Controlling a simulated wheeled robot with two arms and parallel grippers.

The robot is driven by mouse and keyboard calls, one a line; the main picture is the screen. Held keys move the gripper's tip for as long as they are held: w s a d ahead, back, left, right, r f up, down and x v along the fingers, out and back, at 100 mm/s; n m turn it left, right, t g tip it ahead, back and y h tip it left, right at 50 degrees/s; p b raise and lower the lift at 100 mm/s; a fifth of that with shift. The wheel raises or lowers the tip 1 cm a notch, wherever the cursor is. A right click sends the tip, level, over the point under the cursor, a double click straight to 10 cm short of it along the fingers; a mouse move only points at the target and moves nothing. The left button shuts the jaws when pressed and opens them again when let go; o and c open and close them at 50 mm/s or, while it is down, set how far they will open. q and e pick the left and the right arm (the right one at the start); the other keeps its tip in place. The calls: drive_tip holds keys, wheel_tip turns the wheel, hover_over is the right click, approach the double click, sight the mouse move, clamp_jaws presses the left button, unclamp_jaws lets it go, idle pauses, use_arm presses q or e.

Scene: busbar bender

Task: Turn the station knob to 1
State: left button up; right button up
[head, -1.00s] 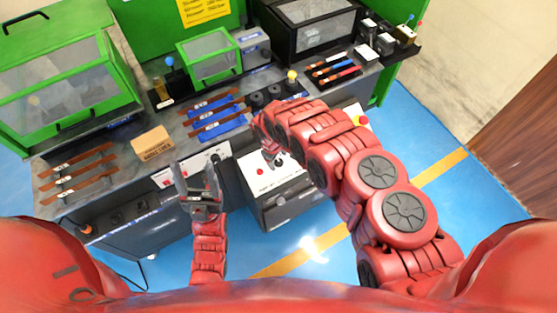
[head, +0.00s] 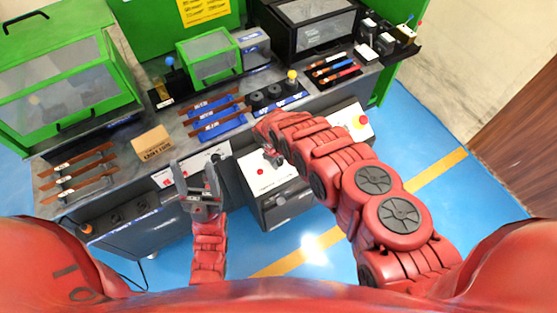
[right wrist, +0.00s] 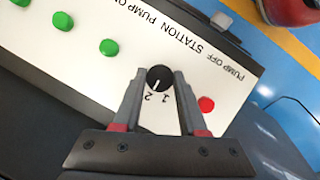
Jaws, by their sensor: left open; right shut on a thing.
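The station knob (right wrist: 159,79) is a round black knob with a white pointer mark, on a white panel (right wrist: 75,65) in the right wrist view. The numerals 1 and 2 are printed below it in that picture. The pointer faces down toward them; I cannot tell exactly which it meets. My right gripper (right wrist: 160,76) is shut on the knob, one finger on each side. In the head view my right gripper (head: 272,158) is at the white control box, and the knob is hidden there. My left gripper (head: 193,170) is open and empty, in front of the bench.
A red button (right wrist: 206,104) lies close beside the right finger, and several green buttons (right wrist: 110,47) sit on the panel's left. The bench carries copper bars on a blue rack (head: 217,118), a cardboard box (head: 152,142) and green machines.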

clamp_jaws()
